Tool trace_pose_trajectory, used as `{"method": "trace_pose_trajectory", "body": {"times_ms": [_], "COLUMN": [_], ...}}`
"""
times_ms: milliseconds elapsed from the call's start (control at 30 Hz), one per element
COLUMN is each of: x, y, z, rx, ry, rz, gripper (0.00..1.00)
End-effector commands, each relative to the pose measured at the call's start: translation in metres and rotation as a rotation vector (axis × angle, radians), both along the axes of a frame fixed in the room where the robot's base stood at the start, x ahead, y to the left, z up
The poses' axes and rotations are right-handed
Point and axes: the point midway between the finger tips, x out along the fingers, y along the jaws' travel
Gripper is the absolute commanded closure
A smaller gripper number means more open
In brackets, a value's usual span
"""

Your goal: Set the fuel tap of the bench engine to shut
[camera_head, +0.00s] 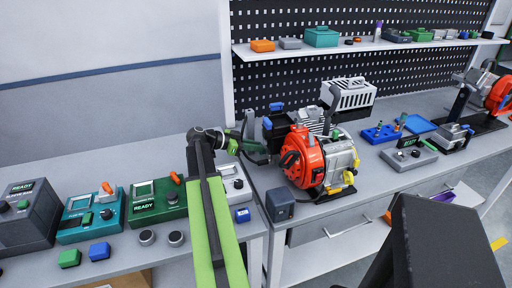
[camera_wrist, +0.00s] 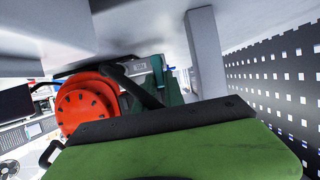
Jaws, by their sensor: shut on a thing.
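The bench engine (camera_head: 318,160) stands on the right-hand bench, with a red round cover, a silver body and blue parts (camera_head: 276,107) at its upper left. My gripper (camera_head: 258,148) is at the engine's left side, below the blue parts. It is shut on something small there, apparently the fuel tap. The tap itself is hidden by the gripper, so its setting cannot be read. In the wrist view the engine's red cover (camera_wrist: 88,106) and a black bar (camera_wrist: 133,86) show beyond a large green and black part of mine, which hides the jaw tips.
Green and teal READY boxes (camera_head: 158,199) and loose knobs and blocks stand on the left bench. A dark blue-grey block (camera_head: 280,205) stands in front of the engine. A perforated panel (camera_head: 290,80) and shelf rise behind.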

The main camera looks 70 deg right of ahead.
Motion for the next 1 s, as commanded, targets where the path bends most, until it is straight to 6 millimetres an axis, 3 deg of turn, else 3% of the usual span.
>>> {"method": "trace_pose_trajectory", "body": {"times_ms": [600,633,800,1000], "x": [0.0023,0.0022,0.0021,0.0018], "y": [-0.0037,-0.0037,-0.0039,-0.0039], "z": [-0.0005,-0.0006,-0.0006,-0.0005], "rx": [0.104,0.104,0.103,0.103], "ry": [0.084,0.084,0.084,0.084], "rz": [-0.002,-0.002,-0.002,-0.002], "gripper": [1.00,0.85,0.65,0.65]}}
